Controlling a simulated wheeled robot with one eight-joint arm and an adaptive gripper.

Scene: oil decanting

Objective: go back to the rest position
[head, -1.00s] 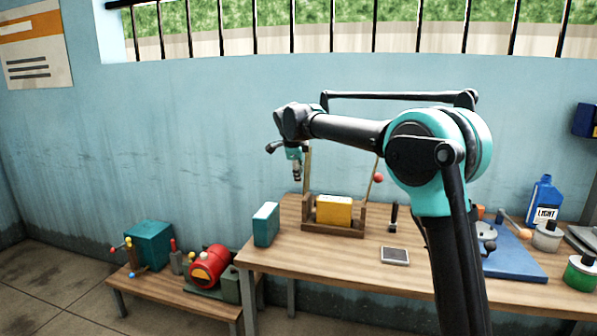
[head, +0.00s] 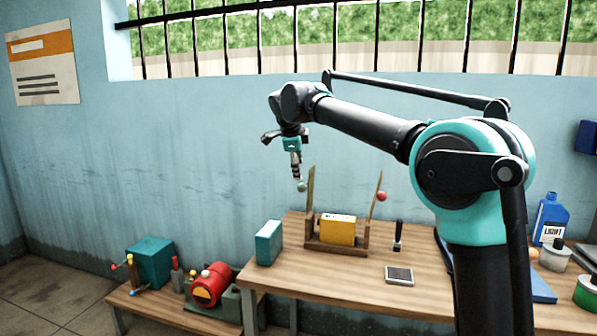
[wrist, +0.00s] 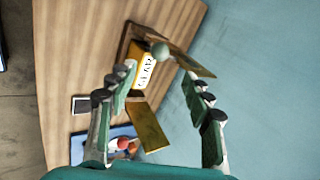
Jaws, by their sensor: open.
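My gripper (head: 299,178) hangs at the end of my arm, in front of the blue wall and near the left post of a wooden stand. In the wrist view its two fingers (wrist: 158,85) are spread wide apart with nothing held between them. A grey-green ball (head: 302,186) shows beside the left post, and a red ball (head: 382,196) beside the right one.
The stand is on a wooden table (head: 345,278), with a teal box (head: 269,242), a small grey-topped pad (head: 399,274) and a blue bottle (head: 550,219). A lower bench (head: 165,307) carries a red machine (head: 208,286). The barred window (head: 345,40) is behind my arm.

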